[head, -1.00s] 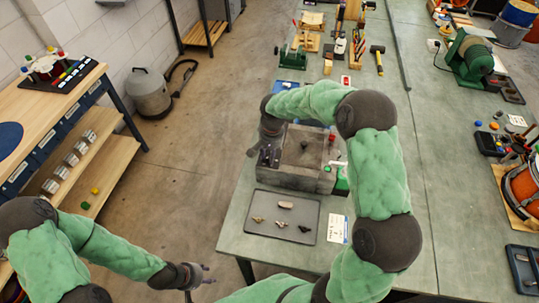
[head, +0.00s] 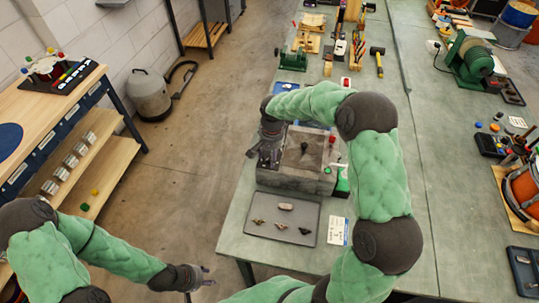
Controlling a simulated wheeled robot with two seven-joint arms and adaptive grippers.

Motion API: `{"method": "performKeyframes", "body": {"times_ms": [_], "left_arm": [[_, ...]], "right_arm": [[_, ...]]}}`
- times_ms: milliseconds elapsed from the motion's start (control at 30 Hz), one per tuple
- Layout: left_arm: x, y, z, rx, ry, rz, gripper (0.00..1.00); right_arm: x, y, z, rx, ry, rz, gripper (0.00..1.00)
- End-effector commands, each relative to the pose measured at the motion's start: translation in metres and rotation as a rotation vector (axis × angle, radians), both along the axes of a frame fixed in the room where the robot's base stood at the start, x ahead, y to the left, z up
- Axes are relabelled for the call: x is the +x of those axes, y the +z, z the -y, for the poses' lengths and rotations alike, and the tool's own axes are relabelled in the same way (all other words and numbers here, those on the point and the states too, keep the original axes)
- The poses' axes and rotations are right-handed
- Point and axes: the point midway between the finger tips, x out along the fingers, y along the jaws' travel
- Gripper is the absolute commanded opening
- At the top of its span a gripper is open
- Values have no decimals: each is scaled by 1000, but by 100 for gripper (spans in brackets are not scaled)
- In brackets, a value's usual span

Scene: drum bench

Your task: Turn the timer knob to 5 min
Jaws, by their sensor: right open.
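A grey box-shaped machine (head: 292,182) with an open top stands near the left edge of the green bench. A small dark round part (head: 304,147) shows inside its top; I cannot tell what it is. My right gripper (head: 263,158) is open and points down at the machine's left side, close to it. Contact there cannot be made out. No timer knob can be clearly picked out; the gripper may hide it. My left gripper (head: 206,275) is open and empty over the floor at lower left, away from the bench.
My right arm arches over the bench. Tools and a green grinder (head: 468,57) stand farther back. A wooden shelf bench (head: 60,110) is at left.

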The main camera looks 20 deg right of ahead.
Motion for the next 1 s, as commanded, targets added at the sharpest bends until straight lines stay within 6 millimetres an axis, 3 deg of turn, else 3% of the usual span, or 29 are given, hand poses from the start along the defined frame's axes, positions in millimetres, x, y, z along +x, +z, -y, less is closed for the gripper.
{"method": "performKeyframes", "body": {"times_ms": [167,600,800,1000], "left_arm": [[0,0,0,0,0,0,40],[0,0,0,0,0,0,40],[0,0,0,0,0,0,40],[0,0,0,0,0,0,40]], "right_arm": [[1,18,1,-1,0,4,54],[-2,98,4,1,0,4,54],[-3,116,5,0,1,2,54],[-3,120,5,0,1,1,54]]}}
